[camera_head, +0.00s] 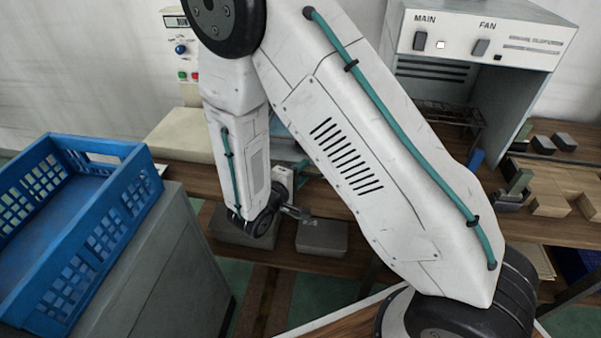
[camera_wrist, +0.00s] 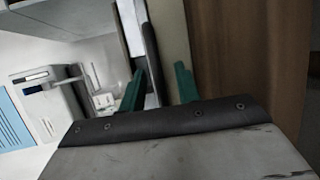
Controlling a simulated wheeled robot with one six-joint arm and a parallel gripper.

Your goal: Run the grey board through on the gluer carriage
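My gripper (camera_head: 296,211) hangs at the front edge of the wooden bench in the head view, partly covered by my own arm. In the wrist view its two green fingertips (camera_wrist: 158,87) stand apart, with a gap between them. A pale upright strip with a dark edge (camera_wrist: 151,62) shows beyond and between the tips; I cannot tell whether either tip touches it. A cream machine base (camera_head: 184,135) with a control box (camera_head: 182,52) stands behind my arm; I cannot tell whether it is the gluer. I cannot make out the grey board or the carriage for certain.
A blue crate (camera_head: 128,196) sits on a grey cabinet (camera_head: 190,262) at the left. A grey unit marked MAIN and FAN (camera_head: 480,38) stands at the back right. A grey box (camera_head: 322,238) is on the lower shelf.

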